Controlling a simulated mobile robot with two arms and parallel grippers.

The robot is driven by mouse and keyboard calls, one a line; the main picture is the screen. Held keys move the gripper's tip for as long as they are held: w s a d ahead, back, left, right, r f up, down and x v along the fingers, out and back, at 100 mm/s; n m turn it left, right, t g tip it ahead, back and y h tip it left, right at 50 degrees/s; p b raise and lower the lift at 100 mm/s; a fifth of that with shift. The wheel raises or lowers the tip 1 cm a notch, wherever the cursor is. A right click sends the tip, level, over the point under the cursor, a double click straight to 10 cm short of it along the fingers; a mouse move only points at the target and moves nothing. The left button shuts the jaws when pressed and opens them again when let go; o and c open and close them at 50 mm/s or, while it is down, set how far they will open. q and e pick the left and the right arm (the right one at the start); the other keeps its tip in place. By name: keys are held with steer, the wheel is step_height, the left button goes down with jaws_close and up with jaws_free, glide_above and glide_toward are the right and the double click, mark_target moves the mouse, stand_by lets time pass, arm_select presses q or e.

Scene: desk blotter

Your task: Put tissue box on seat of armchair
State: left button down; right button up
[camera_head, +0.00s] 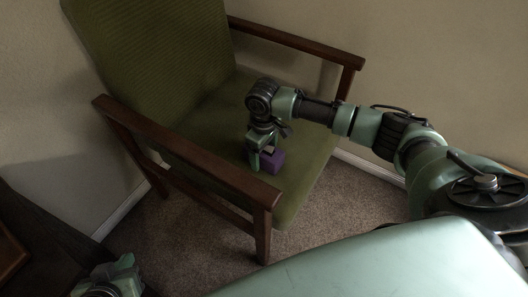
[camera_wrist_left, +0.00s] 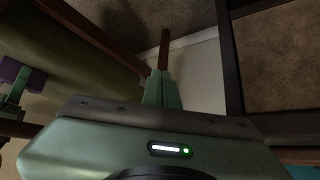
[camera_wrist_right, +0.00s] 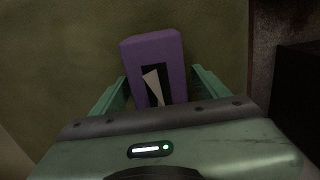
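The purple tissue box (camera_head: 272,161), with a white tissue in its dark slot, is on the green seat of the armchair (camera_head: 215,118), near the seat's front. My right gripper (camera_head: 262,158) is at the box from above. In the right wrist view the box (camera_wrist_right: 153,55) lies between the spread fingers (camera_wrist_right: 160,83), with a visible gap on its right side; contact on the left is unclear. The box also shows at the left of the left wrist view (camera_wrist_left: 22,76). My left gripper (camera_head: 124,268) is low at the left, empty, its fingers together (camera_wrist_left: 162,88).
The chair's wooden armrests (camera_head: 185,150) and (camera_head: 300,43) flank the seat. A dark piece of furniture (camera_head: 40,245) stands at the lower left. Walls stand behind and to the right of the chair. Carpet (camera_head: 185,232) is clear in front.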

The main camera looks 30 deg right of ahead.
steer(key=shift+r+b, duration=0.4)
steer(key=shift+r, duration=0.2)
step_height(320, 180, up, 6)
steer(key=shift+f+p, duration=0.1)
steer(key=shift+p, duration=1.05)
arm_select(q)
steer(key=s+a+f+g+y+p, duration=0.1)
steer(key=s+g, duration=0.3)
steer(key=s, duration=0.4)
steer(key=shift+s+a+f+g+p, duration=0.3)
steer(key=shift+a+p, duration=0.1)
steer(key=shift+a, duration=0.5)
arm_select(e)
step_height(320, 180, up, 6)
